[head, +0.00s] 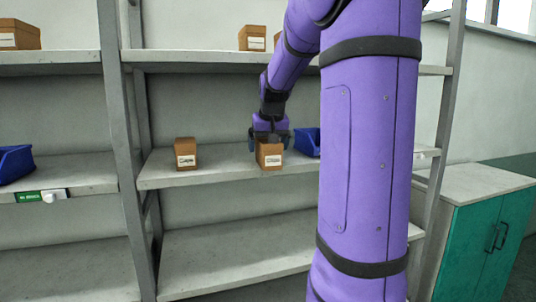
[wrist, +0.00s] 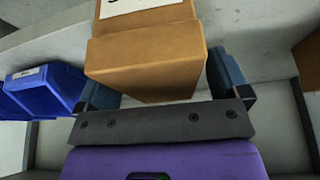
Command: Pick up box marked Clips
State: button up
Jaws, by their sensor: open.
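A brown box (head: 270,155) with a white label stands near the front of the middle shelf; its lettering is too small to read surely. My gripper (head: 269,135) is over this box from above and behind. In the wrist view the box (wrist: 145,65) lies between the two open fingers of my gripper (wrist: 163,88), with gaps visible beside it. Only the edge of its label shows there. A second brown box (head: 186,153) with a white label stands to the left on the same shelf; its label seems to read "Caps".
A blue bin (head: 307,142) stands just right of the gripped-over box, partly hidden by my arm; it also shows in the wrist view (wrist: 45,87). More boxes (head: 252,38) stand on the upper shelf (head: 190,58). A shelf upright (head: 118,130) is at left, a green cabinet (head: 485,240) at right.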

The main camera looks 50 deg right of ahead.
jog(key=shift+w+d+f, duration=0.1)
jog(key=shift+w+f, duration=0.05)
jog(key=shift+f, duration=0.35)
jog(key=shift+f, duration=0.2)
jog(key=c, duration=1.1)
